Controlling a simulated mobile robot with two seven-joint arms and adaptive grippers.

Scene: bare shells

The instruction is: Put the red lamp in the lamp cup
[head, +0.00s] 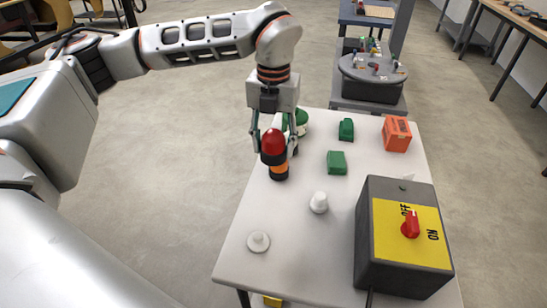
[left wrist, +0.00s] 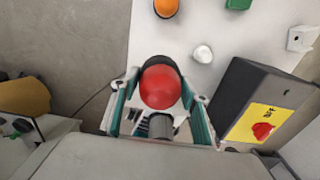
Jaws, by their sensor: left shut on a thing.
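The red lamp (head: 273,141) has a rounded red top and a dark collar. It is between the fingers of my left gripper (head: 272,146), which is shut on it. The left wrist view shows the red dome (left wrist: 160,86) between the fingers of my left gripper (left wrist: 160,105). An orange thing with a dark base (head: 278,170) shows just below the lamp in the head view. It stands apart from the lamp in the left wrist view (left wrist: 166,7). I cannot tell for sure which thing is the lamp cup. My right gripper is out of view.
The white table (head: 290,220) bears a white knob-like piece (head: 319,202), a white disc (head: 258,243), green blocks (head: 337,162), an orange box (head: 397,134) and a tall dark switch box (head: 370,235) at front right. A green-and-white thing (head: 300,118) is partly behind my gripper.

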